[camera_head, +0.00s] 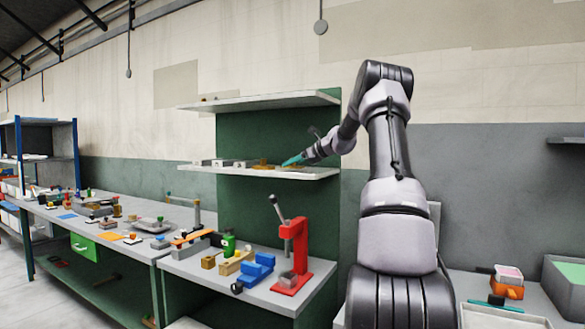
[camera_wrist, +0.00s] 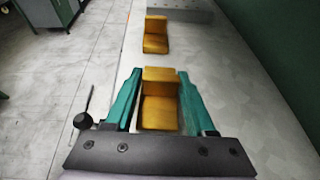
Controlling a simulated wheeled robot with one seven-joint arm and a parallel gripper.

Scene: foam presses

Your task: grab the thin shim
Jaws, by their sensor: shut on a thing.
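My gripper (camera_wrist: 160,85) has two teal fingers, one on each side of a yellow stepped shim (camera_wrist: 160,112) in the wrist view, and is shut on it. The shim rests on or just above the pale shelf (camera_wrist: 95,50); I cannot tell which. A second, similar yellow piece (camera_wrist: 155,37) stands farther along the shelf, clear of the fingers. In the head view my gripper (camera_head: 291,161) is low over the middle green-backed shelf (camera_head: 312,174), and the held shim is too small to make out. I cannot tell how thin either piece is.
A grey block (camera_wrist: 182,8) lies beyond the second yellow piece. An upper shelf (camera_head: 270,101) hangs above my gripper, and the green back panel (camera_head: 270,130) stands behind it. Below, a bench carries a red press (camera_head: 291,255) and a blue block (camera_head: 255,270).

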